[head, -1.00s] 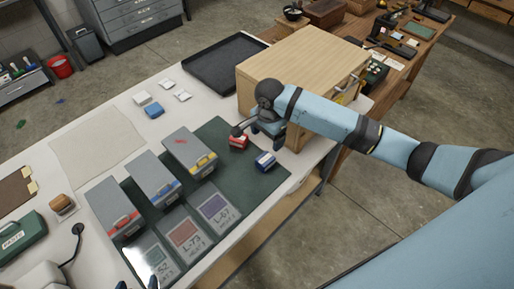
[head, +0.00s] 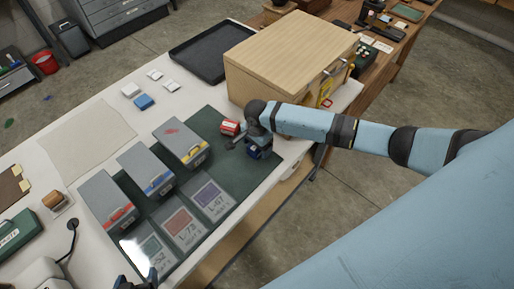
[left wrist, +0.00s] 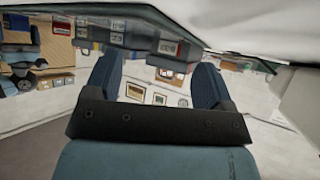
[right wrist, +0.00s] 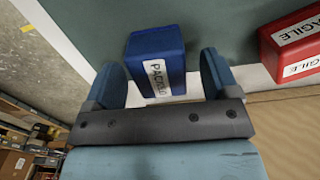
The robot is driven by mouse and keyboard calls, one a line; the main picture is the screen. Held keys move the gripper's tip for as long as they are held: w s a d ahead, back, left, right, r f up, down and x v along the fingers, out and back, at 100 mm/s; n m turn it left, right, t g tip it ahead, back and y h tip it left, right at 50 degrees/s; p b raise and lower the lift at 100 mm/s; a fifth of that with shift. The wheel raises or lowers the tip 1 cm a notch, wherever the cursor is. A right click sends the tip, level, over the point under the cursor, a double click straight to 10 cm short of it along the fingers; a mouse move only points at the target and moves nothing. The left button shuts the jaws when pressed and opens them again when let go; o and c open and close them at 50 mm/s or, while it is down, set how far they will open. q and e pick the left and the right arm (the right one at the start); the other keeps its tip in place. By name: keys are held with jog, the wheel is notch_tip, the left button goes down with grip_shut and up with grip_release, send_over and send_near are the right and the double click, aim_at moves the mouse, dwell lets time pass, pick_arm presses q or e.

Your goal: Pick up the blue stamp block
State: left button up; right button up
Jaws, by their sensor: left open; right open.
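The blue stamp block (head: 259,153) sits on the right part of the dark green mat (head: 228,178), partly hidden by my right gripper (head: 256,142). In the right wrist view the blue block (right wrist: 150,42), with a white "PACKED" label, shows between the two open fingers. I see no finger closed on it. A red block (head: 230,127) with a white label lies just left of the gripper; it also shows in the right wrist view (right wrist: 294,44). My left gripper (head: 136,282) is at the bottom edge of the head view, open and empty in the left wrist view (left wrist: 155,75).
Several grey boxes (head: 181,143) and label cards (head: 212,196) lie left of the blocks. A wooden cabinet (head: 290,50) stands close behind my right gripper. A black tray (head: 205,48) is further back. A bare sheet (head: 90,138) lies at left.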

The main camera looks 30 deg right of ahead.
jog(key=shift+f, duration=0.5)
jog(key=c, duration=1)
jog(key=shift+c, duration=0.2)
jog(key=shift+r, duration=0.15)
